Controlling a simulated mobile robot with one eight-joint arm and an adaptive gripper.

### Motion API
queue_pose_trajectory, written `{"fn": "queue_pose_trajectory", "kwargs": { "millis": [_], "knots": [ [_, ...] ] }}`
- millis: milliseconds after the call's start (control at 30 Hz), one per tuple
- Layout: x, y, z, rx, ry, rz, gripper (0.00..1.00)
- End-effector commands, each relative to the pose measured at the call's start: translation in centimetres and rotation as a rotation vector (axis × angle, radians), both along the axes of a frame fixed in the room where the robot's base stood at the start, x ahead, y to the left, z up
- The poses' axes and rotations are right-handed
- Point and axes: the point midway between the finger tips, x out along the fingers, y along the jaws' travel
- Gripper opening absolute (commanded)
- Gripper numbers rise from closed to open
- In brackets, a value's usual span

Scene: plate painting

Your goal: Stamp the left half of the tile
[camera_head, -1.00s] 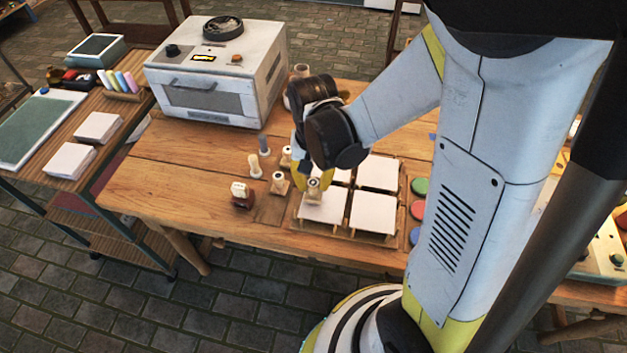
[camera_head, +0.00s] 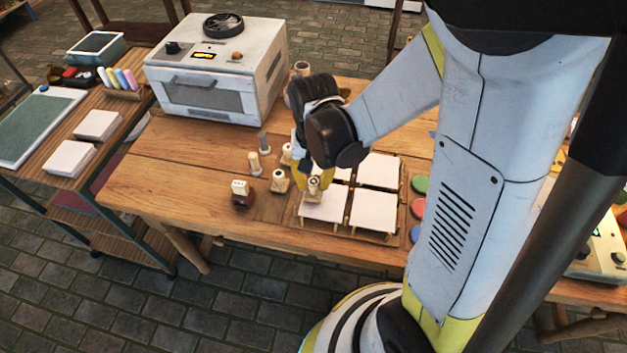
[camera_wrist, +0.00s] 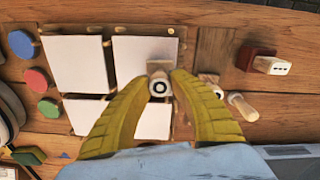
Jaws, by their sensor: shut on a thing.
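Several white square tiles lie in a wooden tray (camera_head: 347,232). The front-left tile (camera_head: 325,208) is under my gripper (camera_head: 315,184); it is also the upper-right tile in the wrist view (camera_wrist: 131,56). My gripper is shut on a small pale stamp (camera_head: 313,187), which stands between the yellow fingers in the wrist view (camera_wrist: 159,70). The stamp is at the back-left part of that tile, as seen from the head camera. I cannot tell whether its face touches the tile. No mark shows on the visible part of the tile.
Green, red and blue pads (camera_head: 417,208) line the tray's right side. A white oven (camera_head: 218,75) stands behind. The table's left front is clear.

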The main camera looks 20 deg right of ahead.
Motion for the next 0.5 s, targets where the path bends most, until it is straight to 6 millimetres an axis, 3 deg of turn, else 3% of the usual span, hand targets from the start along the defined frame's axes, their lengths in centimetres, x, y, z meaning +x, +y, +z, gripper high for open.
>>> {"fn": "queue_pose_trajectory", "kwargs": {
  "millis": [500],
  "knots": [
    [0.00,0.00,-0.68,0.000,0.000,0.000,0.05]
  ]
}}
